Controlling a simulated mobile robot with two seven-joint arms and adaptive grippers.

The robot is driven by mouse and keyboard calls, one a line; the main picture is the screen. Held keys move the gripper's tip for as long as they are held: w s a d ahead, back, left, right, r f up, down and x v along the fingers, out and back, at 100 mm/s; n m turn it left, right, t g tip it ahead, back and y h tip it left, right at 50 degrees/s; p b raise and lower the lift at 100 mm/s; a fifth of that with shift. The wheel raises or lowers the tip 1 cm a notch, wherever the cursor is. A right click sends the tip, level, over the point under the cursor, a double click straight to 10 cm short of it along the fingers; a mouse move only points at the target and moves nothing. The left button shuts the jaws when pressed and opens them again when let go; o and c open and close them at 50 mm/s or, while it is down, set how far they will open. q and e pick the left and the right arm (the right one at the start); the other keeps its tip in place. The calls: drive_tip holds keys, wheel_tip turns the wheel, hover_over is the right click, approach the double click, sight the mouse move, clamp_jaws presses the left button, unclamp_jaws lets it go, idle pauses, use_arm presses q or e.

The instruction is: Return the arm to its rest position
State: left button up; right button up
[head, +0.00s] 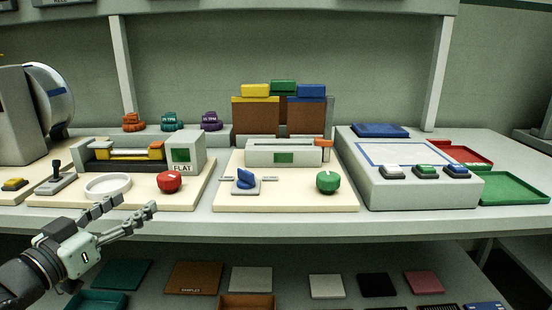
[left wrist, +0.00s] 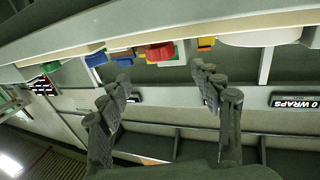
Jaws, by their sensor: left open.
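My left gripper (head: 130,214) is in the head view at lower left, reaching in from the left in front of the bench's front edge. Its two fingers are spread, with nothing between them. The left wrist view also shows the open fingers (left wrist: 162,100), with the bench and its coloured parts beyond them, tilted in the picture. My right gripper shows in neither view.
The bench (head: 290,227) carries a device with a red knob (head: 169,182), one with a green knob (head: 327,182), and a grey button box (head: 420,195). Green (head: 515,188) and red trays lie at right. A lower shelf (head: 290,262) holds several coloured tiles.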

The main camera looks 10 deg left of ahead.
sight(162, 185)
use_arm(q)
drive_tip(key=shift+w, duration=0.1)
drive_tip(key=w, duration=0.8)
drive_tip(key=w+d, duration=0.1)
drive_tip(key=w, duration=0.2)
drive_tip(key=shift+w, duration=0.4)
drive_tip(key=shift+s, duration=0.15)
